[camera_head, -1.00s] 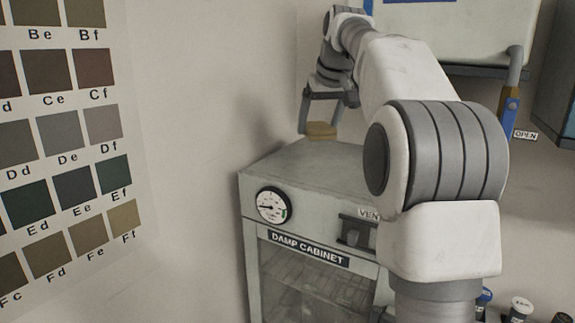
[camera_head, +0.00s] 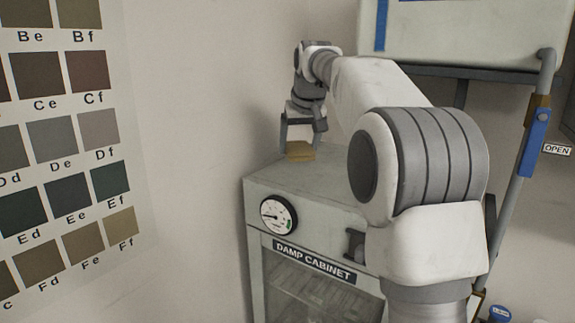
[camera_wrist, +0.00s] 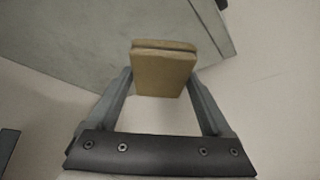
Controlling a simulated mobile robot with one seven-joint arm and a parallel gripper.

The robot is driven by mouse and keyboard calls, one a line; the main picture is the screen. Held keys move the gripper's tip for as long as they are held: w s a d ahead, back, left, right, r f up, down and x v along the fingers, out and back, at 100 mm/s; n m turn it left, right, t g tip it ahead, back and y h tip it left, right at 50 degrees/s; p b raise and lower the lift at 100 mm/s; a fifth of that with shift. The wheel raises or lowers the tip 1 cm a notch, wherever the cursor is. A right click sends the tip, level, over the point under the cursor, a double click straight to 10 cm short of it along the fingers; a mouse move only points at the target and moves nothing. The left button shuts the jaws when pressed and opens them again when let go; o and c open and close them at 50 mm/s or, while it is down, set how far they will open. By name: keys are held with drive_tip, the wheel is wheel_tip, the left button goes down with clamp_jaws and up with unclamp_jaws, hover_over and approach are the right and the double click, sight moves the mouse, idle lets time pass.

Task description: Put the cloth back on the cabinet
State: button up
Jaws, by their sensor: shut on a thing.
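The cloth (camera_head: 300,152) is a small folded tan block. My gripper (camera_head: 299,146) is shut on it, with a finger on each side. In the wrist view the cloth (camera_wrist: 163,72) sits between the two fingertips of my gripper (camera_wrist: 165,84), with the grey cabinet top behind it. The damp cabinet (camera_head: 335,190) is pale grey with a dial and a label on its front. My gripper holds the cloth at the back left of its top. I cannot tell whether the cloth touches the top.
A colour chart (camera_head: 65,130) hangs on the left wall. A pale box (camera_head: 460,35) with a blue-gripped lever (camera_head: 535,135) stands at the upper right. My arm hides the right part of the cabinet top. The visible front left of the top is clear.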

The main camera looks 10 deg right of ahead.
sight(287, 147)
drive_tip(key=a+f, duration=0.1)
drive_tip(key=w+a, duration=0.1)
drive_tip(key=shift+w+a+f, duration=0.15)
drive_tip(key=shift+a+f, duration=0.2)
drive_tip(key=shift+f, duration=2)
drive_tip(key=shift+f, duration=0.2)
drive_tip(key=o, duration=1.1)
